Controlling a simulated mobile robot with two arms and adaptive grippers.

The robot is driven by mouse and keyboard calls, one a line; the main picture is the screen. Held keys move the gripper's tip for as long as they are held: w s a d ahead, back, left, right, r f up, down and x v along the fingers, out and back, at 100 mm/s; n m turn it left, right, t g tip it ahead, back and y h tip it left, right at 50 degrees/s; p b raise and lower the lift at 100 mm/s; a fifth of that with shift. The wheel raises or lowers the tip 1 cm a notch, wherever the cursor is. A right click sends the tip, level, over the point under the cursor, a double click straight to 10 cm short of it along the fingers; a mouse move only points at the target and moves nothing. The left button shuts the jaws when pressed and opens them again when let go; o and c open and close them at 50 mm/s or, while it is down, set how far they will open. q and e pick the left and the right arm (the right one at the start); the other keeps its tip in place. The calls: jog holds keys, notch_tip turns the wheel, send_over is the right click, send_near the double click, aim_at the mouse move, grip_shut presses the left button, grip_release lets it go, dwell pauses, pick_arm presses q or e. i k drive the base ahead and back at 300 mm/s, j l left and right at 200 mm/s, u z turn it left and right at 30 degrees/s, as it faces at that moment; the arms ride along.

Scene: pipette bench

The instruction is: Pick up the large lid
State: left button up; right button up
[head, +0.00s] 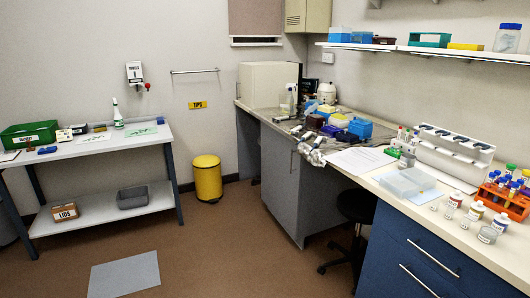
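No thing in view can be told for sure as the large lid. A flat, clear, box-like piece (404,182) lies near the front edge of the right bench; I cannot tell whether it is a lid, a tray or a closed box. A small brown box (65,212) with a white label, which seems to read "LIDS", sits on the lower shelf of the left table; its contents are not visible. Neither of my grippers is in view.
The right bench (455,240) is crowded with bottles, an orange tube rack (503,199), a white pipette stand (453,153) and papers (358,160). A black stool (357,207) stands below. The left table holds a green crate (29,134).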

aim_at(401, 188)
jog(key=i, duration=1.9)
jog(key=i+z, duration=0.25)
jog(key=i, duration=0.25)
jog(key=i+j+z, duration=0.25)
jog(key=i, duration=0.2)
jog(key=i+j+z, duration=0.25)
jog(key=i, duration=0.2)
jog(key=z, duration=2.35)
jog(key=u, duration=2.35)
